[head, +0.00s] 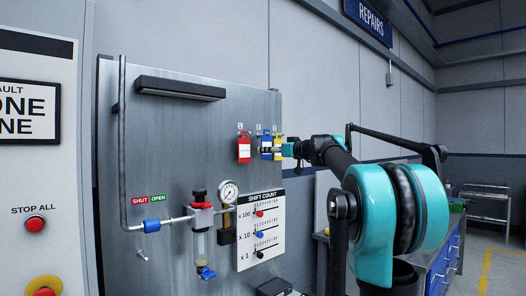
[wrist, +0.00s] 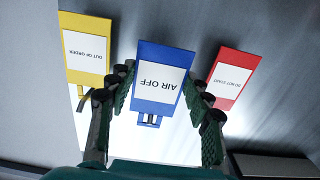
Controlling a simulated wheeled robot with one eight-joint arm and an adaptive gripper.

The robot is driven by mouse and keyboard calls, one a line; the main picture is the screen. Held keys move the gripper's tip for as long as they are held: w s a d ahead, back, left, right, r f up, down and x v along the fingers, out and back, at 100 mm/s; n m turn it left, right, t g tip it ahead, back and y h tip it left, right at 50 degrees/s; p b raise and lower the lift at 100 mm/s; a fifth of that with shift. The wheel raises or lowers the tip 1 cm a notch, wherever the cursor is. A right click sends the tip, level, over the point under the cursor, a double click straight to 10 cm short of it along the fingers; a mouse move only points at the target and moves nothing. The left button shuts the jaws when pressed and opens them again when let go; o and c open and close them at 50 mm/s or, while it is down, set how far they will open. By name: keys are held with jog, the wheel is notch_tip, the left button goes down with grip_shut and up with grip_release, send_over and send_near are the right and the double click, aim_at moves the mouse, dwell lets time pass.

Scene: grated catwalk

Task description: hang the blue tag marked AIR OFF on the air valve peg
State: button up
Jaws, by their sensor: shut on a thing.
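The blue tag marked AIR OFF (wrist: 160,75) fills the middle of the wrist view, its lettering upside down. It shows small in the head view (head: 266,142), in a row on the steel panel. My gripper (wrist: 160,90) is shut on it, one finger at each side edge. In the head view my gripper (head: 272,150) reaches in from the right, at the panel. A small peg (head: 142,255) sticks out of the panel at lower left, below the blue-handled valve (head: 152,225) on the pipe. I cannot tell whether the tag still touches its hook.
The red DO NOT START tag (wrist: 233,80) and yellow OUT OF ORDER tag (wrist: 86,50) hang close on either side. The steel panel (head: 165,130) also carries a gauge (head: 229,192), a filter unit (head: 201,235), a SHIFT COUNT board (head: 262,228) and a dark bar (head: 180,88).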

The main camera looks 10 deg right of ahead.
jog(key=shift+s+d+r, duration=0.3)
jog(key=shift+s+d, duration=0.1)
jog(key=shift+s, duration=0.15)
jog(key=shift+v, duration=2.2)
dwell(0.9)
